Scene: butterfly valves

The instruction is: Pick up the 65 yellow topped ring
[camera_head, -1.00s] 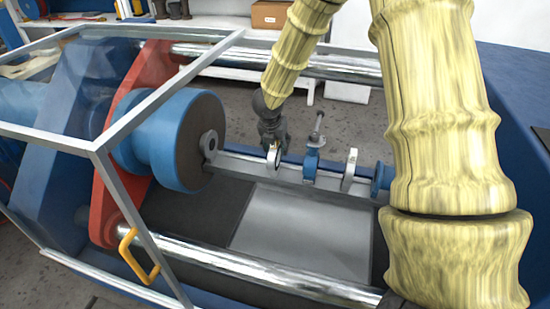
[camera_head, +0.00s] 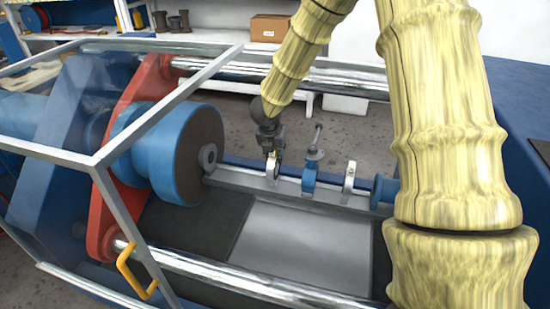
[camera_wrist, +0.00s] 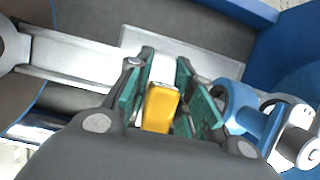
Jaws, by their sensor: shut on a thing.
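The yellow-topped ring (camera_head: 271,172) is a pale, upright ring on the metal rail, left of the blue valve. In the wrist view its yellow top (camera_wrist: 160,107) sits between green finger pads. My gripper (camera_head: 272,154) points down over the ring and is shut on it, seen also in the wrist view (camera_wrist: 163,100). The ring appears to be still at the rail; any gap beneath it is hidden. The number 65 is not legible.
A blue butterfly valve (camera_head: 310,175) stands close right of the ring, with another pale ring (camera_head: 349,178) further right. A large blue cylinder (camera_head: 172,165) is at left. The metal rail (camera_head: 232,178) runs beneath. A frame with a yellow handle (camera_head: 132,270) is in front.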

